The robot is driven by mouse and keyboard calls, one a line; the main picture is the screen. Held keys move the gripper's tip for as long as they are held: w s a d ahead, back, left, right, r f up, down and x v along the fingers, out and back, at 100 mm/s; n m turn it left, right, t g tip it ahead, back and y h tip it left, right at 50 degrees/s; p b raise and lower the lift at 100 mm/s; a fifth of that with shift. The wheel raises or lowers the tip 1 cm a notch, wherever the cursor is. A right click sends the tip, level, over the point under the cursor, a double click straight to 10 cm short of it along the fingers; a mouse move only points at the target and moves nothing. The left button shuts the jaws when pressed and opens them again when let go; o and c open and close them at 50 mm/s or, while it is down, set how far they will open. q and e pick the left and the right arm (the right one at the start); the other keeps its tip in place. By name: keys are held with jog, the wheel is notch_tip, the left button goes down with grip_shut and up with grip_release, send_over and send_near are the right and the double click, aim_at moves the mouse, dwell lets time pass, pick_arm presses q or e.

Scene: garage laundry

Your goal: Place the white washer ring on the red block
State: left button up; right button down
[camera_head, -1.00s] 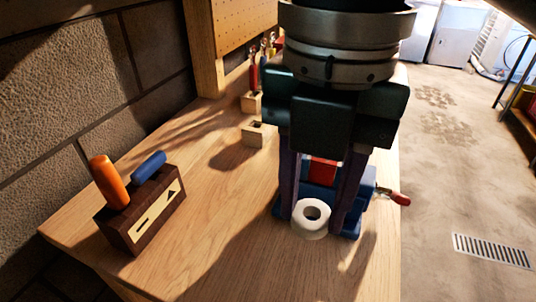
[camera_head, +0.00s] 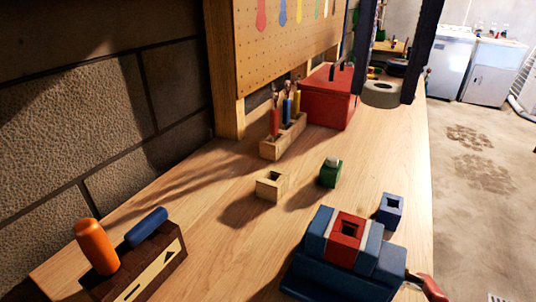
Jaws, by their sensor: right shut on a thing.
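The red block (camera_head: 346,231) sits in a blue vise (camera_head: 330,270) near the front of the bench, with a dark square hole in its top. The washer ring (camera_head: 382,94), greyish white in the shade, is held between the two dark fingers of my right gripper (camera_head: 385,98) at the top of the head view. Its hole faces up. The ring is raised clear of the bench and shows beyond the vise, apart from the red block. The body of my right gripper is cut off by the top edge. My left gripper is not in view.
A dark wooden holder (camera_head: 140,262) with orange and blue handles stands at front left. A small wooden block (camera_head: 271,185), a green piece (camera_head: 330,173) and a blue block (camera_head: 390,210) stand beyond the vise. A red toolbox (camera_head: 325,100) and tool rack (camera_head: 283,140) are farther back.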

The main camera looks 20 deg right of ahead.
notch_tip(320, 180, down, 17)
jog(key=shift+s+f, duration=0.1)
dwell(0.3)
jog(key=shift+f, duration=0.1)
jog(key=shift+c, duration=2.4)
grip_release()
